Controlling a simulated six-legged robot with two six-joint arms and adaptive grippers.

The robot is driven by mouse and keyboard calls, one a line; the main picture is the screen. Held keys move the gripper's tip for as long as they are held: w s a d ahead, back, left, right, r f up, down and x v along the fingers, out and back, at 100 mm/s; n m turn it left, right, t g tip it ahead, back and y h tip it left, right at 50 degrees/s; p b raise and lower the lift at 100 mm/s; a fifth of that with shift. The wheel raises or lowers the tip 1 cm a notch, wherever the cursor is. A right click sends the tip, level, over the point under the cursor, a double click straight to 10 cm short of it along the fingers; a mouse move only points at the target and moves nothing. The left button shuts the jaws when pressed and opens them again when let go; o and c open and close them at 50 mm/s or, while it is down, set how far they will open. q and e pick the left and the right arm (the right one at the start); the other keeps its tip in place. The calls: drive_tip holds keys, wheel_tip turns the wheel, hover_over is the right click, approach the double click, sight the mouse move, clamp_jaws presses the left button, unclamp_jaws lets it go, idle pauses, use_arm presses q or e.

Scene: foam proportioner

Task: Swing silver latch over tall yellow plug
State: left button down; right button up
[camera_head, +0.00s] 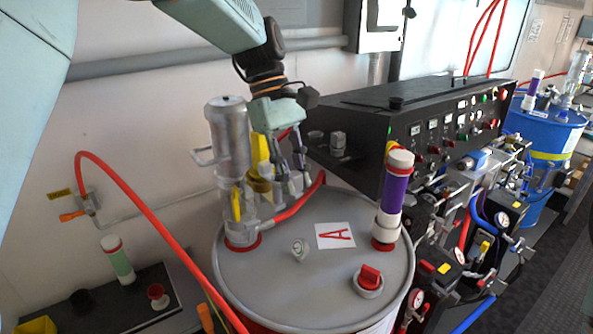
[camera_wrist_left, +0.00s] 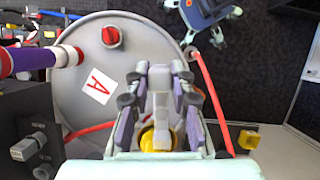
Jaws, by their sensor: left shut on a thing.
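My left gripper (camera_head: 293,178) comes down from above, at the right side of the silver pump (camera_head: 228,135) on the grey drum lid (camera_head: 335,275). The tall yellow plug (camera_head: 262,172) stands just left of its fingers, partly hidden. In the left wrist view the gripper (camera_wrist_left: 172,78) has its fingers close together, with the yellow plug (camera_wrist_left: 155,139) low between them. The gripper is shut on a small grey part, seemingly the silver latch, beside the plug; the fingers mostly hide it. My right gripper is not in view.
A red hose (camera_head: 298,203) joins the pump fitting near the gripper. A purple-and-white tube (camera_head: 392,200) stands at the lid's right. A black control panel (camera_head: 415,115) is close behind. A red cap (camera_head: 369,277) sits at the front of the lid.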

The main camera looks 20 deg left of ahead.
use_arm(q)
drive_tip(key=shift+s+a+m+g, duration=0.1)
drive_tip(key=shift+s+m+g, duration=0.2)
drive_tip(key=shift+m, duration=0.5)
drive_tip(key=c, duration=1.2)
unclamp_jaws()
drive_tip(key=shift+s+y, duration=0.15)
drive_tip(key=shift+y, duration=0.15)
drive_tip(key=shift+o, duration=0.2)
drive_tip(key=shift+w+a+r, duration=0.1)
drive_tip(key=shift+w+r, duration=0.1)
drive_tip(key=v, duration=1.1)
drive_tip(key=shift+r, duration=0.3)
